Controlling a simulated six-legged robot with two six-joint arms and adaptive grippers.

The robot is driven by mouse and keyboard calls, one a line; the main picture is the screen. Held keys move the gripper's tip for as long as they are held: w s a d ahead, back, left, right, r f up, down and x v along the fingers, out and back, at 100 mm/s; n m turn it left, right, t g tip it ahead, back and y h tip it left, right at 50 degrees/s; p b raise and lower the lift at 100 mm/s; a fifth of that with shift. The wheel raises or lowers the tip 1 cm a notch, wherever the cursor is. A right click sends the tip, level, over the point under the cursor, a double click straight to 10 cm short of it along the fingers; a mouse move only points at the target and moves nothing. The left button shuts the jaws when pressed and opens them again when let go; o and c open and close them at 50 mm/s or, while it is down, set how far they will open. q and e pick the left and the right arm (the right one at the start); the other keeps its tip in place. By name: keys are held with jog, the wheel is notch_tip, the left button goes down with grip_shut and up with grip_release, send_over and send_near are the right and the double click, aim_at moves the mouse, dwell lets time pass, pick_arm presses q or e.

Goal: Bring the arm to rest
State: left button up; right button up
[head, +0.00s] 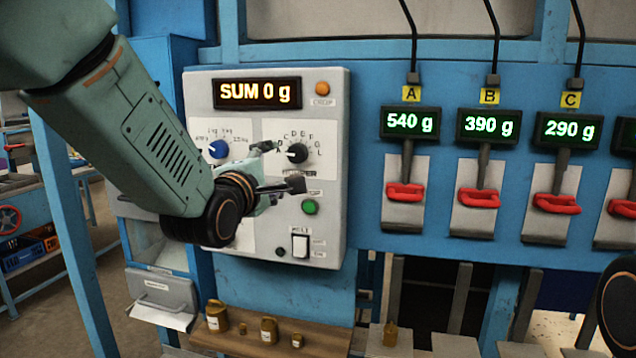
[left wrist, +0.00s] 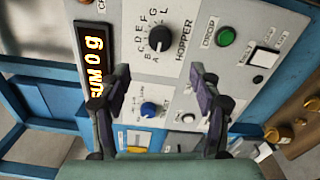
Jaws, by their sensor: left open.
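My left gripper (head: 282,167) is open and empty in front of the grey control panel (head: 335,225), in the head view. Its two dark fingers stand apart in the left wrist view (left wrist: 160,75), with only the panel face between and beyond them. In the head view the fingers are near the black hopper knob (head: 298,154), which also shows beyond them in the left wrist view (left wrist: 159,39). I cannot tell for sure whether they touch the panel, but nothing is between them. My right gripper is not in view.
The panel has a blue knob (head: 218,149), a green button (head: 310,207), a white rocker switch (head: 300,245) and a display (head: 257,93) reading SUM 0 g. Red handles (head: 405,192) hang at right. Brass weights (head: 217,316) stand on a wooden shelf (head: 335,342) below.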

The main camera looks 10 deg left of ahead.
pick_arm(q)
jog(key=s+f+m+g+b, duration=0.3)
jog(key=s+f+m, duration=0.25)
jog(key=f, duration=0.75)
jog(key=s+f+m+g+b, duration=0.2)
jog(key=s+f+m+g, duration=0.3)
jog(key=f, duration=0.9)
jog(key=s+f+m+g+b, duration=0.1)
jog(key=s+f+m+b, duration=0.4)
jog(key=f, duration=0.8)
jog(key=s+f+m+g+b, duration=0.4)
jog(key=s+f+g+b, duration=0.5)
jog(key=s+f, duration=2)
jog(key=shift+s+a+f+y+b, duration=0.2)
jog(key=shift+a+f+y+b, duration=0.15)
jog(key=shift+f, duration=0.4)
grip_shut()
